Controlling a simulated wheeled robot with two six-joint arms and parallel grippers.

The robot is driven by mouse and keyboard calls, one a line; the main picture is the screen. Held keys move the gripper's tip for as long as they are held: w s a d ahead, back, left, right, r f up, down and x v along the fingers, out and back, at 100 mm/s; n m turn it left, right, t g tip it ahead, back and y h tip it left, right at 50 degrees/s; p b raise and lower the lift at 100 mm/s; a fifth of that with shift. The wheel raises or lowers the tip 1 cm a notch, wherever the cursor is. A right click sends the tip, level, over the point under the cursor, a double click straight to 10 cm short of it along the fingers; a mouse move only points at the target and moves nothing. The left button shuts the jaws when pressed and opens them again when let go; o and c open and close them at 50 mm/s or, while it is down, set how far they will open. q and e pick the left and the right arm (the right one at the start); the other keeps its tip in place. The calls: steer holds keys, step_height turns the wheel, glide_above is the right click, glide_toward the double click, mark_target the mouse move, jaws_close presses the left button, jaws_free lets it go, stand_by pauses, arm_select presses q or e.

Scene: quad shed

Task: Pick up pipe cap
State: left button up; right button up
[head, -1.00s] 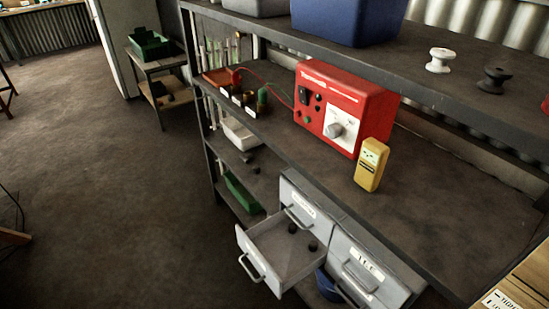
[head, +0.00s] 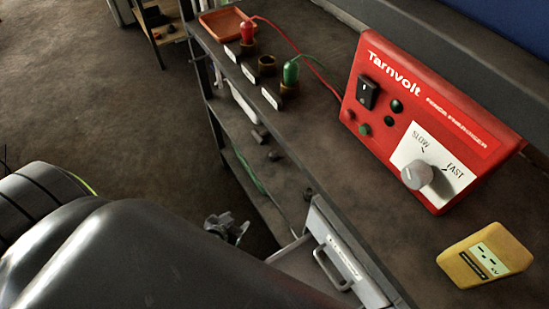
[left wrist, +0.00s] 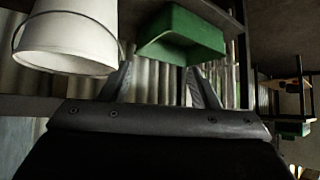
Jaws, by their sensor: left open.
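My left gripper (head: 228,228) shows small beyond my dark arm in the head view, above the floor beside the shelf. In the left wrist view its two fingers (left wrist: 160,78) are spread with nothing between them. No pipe cap can be clearly identified now. Small dark pieces (head: 262,136) lie on the lower shelf, too small to name. My right gripper is not in view.
The shelf top carries a red Tarnvolt box (head: 430,120), a yellow meter (head: 485,255) and an orange tray (head: 226,22). The left wrist view shows a white bucket (left wrist: 68,38) and a green bin (left wrist: 185,38).

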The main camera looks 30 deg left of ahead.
arm_select(q)
steer(key=w+d+r+t+b, duration=0.1)
steer(key=w+r+t, duration=0.45)
steer(key=r, duration=0.75)
steer(key=g, duration=0.1)
glide_toward(271, 158)
steer(key=w, duration=0.1)
steer(key=w+f, duration=0.1)
steer(key=w, duration=0.1)
steer(key=shift+w+f+m+h, duration=0.25)
steer(key=shift+f+m+h, duration=0.05)
steer(key=shift+w+f+g+b, duration=0.25)
steer(key=shift+w+b, duration=0.1)
steer(key=shift+w, duration=0.35)
steer(key=x, duration=0.2)
steer(key=b+x, duration=0.1)
steer(key=x, duration=0.1)
steer(key=shift+w+a+r, duration=0.1)
steer(key=shift+w, duration=0.35)
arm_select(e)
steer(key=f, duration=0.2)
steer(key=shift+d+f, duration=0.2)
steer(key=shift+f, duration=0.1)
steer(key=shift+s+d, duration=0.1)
